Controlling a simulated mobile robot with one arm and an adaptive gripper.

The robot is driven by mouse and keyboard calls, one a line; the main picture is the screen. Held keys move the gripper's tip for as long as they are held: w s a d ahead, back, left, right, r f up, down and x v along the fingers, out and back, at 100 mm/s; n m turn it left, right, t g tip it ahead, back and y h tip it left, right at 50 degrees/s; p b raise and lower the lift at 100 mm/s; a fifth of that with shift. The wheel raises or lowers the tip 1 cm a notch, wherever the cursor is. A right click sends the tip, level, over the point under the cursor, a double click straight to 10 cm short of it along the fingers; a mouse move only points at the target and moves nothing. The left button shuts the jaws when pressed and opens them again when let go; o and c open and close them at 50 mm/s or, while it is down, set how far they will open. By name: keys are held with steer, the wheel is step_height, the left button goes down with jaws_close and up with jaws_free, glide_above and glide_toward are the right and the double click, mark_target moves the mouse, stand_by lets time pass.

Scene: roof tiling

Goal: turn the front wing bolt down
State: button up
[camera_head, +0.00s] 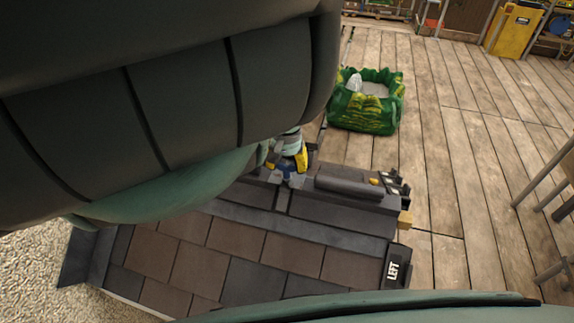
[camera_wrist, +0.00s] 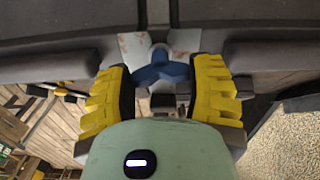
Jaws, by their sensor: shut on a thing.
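The blue wing bolt (camera_wrist: 158,68) sits on a pale, rust-marked metal plate (camera_wrist: 133,46) at the ridge of the roof model. My gripper (camera_wrist: 161,86) has its yellow-and-black fingers on either side of the bolt's wings and is shut on it. In the head view my gripper (camera_head: 300,163) is over the ridge, low behind my arm. A small blue part of the bolt (camera_head: 287,175) shows there beside the fingers. How far the bolt is screwed in cannot be told.
Brown and grey tiles (camera_head: 235,238) cover the roof slope, with a dark ridge tile (camera_head: 347,187) right of my gripper. A green bag (camera_head: 364,112) stands behind on the wooden floor (camera_head: 460,130). My arm hides the upper left.

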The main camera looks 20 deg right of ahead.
mark_target(287, 164)
steer(key=m, duration=0.5)
steer(key=shift+b, duration=0.3)
steer(key=shift+m, duration=0.4)
steer(key=o, duration=1.2)
steer(key=shift+o, duration=0.2)
step_height(287, 164, up, 5)
steer(key=shift+w+r, duration=0.15)
steer(key=shift+s+r, duration=0.15)
steer(key=shift+s, duration=0.05)
steer(key=shift+r, duration=0.8)
steer(key=shift+w+r, duration=0.1)
